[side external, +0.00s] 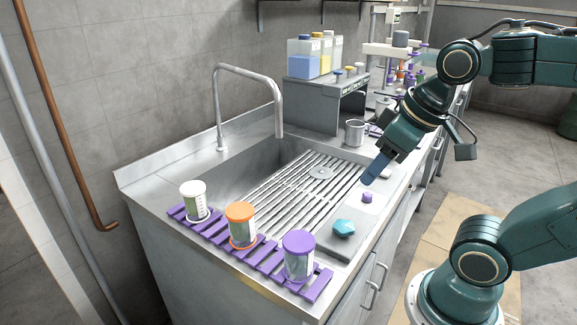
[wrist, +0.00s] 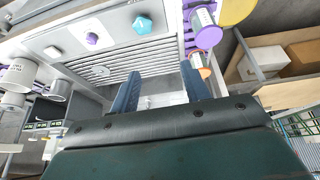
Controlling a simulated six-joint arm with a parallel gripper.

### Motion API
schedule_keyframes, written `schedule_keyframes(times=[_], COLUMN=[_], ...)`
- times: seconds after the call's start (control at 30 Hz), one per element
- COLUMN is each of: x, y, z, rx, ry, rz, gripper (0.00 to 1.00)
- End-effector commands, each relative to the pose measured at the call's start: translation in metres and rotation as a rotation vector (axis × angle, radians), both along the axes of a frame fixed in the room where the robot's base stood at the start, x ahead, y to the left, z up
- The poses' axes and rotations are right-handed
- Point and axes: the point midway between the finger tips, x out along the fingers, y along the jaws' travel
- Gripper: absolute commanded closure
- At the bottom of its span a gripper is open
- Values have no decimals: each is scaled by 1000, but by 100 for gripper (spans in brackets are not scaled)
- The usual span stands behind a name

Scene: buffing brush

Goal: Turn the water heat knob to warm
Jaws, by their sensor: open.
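A teal faceted knob (side external: 344,228) sits on a grey plate at the sink counter's front right corner. It also shows at the top of the wrist view (wrist: 142,25). A small purple knob (side external: 367,197) is behind it on the counter, also seen in the wrist view (wrist: 92,38). I cannot tell from any marking which one sets the water heat, or its setting. My gripper (side external: 375,168) is above the counter's right side, apart from both knobs, with its fingers pointing down. In the wrist view the two blue fingers (wrist: 160,92) are spread with nothing between them.
A slatted metal rack (side external: 290,195) covers part of the sink below the tall faucet (side external: 248,72). A purple slatted rack (side external: 265,262) holds jars with white, orange and purple lids along the front. A metal cup (side external: 355,133) stands behind.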

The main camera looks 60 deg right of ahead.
Motion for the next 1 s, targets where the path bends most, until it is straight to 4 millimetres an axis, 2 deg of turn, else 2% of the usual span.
schedule_keyframes(times=[0.27,0.6,0.8,1.0], x=[31,62,70,70], y=[-40,-108,-153,-184], z=[-2,-19,-36,-50], rx=[-40,-38,-8,19], ry=[129,296,382,430], rz=[-20,-20,-14,-5], gripper=[53,53,53,53])
